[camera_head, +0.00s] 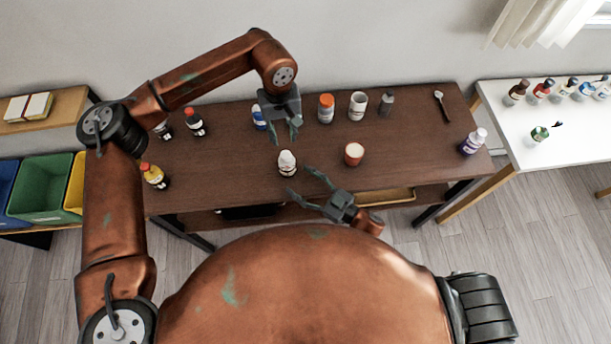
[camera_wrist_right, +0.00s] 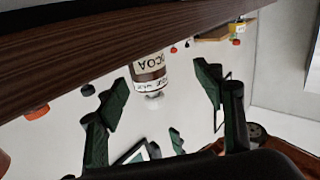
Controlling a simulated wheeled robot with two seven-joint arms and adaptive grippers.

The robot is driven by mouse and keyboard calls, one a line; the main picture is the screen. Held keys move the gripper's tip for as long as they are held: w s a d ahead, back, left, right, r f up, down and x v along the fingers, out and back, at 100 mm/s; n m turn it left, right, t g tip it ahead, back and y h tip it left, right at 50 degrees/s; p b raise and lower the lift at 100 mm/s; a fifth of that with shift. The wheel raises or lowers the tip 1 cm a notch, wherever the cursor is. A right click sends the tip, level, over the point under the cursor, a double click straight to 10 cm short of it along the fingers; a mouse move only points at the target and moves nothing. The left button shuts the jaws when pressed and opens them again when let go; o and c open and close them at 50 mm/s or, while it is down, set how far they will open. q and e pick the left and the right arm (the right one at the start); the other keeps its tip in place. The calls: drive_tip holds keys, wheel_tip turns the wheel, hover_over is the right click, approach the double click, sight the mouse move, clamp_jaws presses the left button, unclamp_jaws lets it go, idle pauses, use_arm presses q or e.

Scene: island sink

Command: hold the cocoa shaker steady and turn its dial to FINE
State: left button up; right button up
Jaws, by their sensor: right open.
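The cocoa shaker (camera_head: 287,163) is a small jar with a white top, upright near the table's front edge. In the right wrist view, which is upside down, its brown and white COCOA label (camera_wrist_right: 149,66) faces me, with a pale top (camera_wrist_right: 155,95). The dial setting is too small to read. My right gripper (camera_head: 299,181) is open in front of the shaker. In the wrist view its fingers (camera_wrist_right: 160,86) stand on either side of the jar, apart from it. My left gripper (camera_head: 286,138) points down, open and empty, above and behind the shaker.
On the brown table (camera_head: 235,165), a red-and-white jar (camera_head: 354,154) stands right of the shaker. An orange-capped jar (camera_head: 326,108), a white canister (camera_head: 358,105) and a grey bottle (camera_head: 387,103) stand behind. A blue-labelled container (camera_head: 259,117) is near my left gripper.

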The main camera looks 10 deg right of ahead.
sight(294, 169)
drive_tip(key=shift+w+d+r+m, duration=0.35)
drive_tip(key=shift+w+d+m, duration=0.2)
drive_tip(key=shift+w, duration=0.2)
drive_tip(key=x, duration=0.7)
drive_tip(key=shift+w+a, duration=0.1)
drive_tip(key=shift+w, duration=0.15)
drive_tip(key=shift+c, duration=0.7)
drive_tip(key=c, duration=1.2)
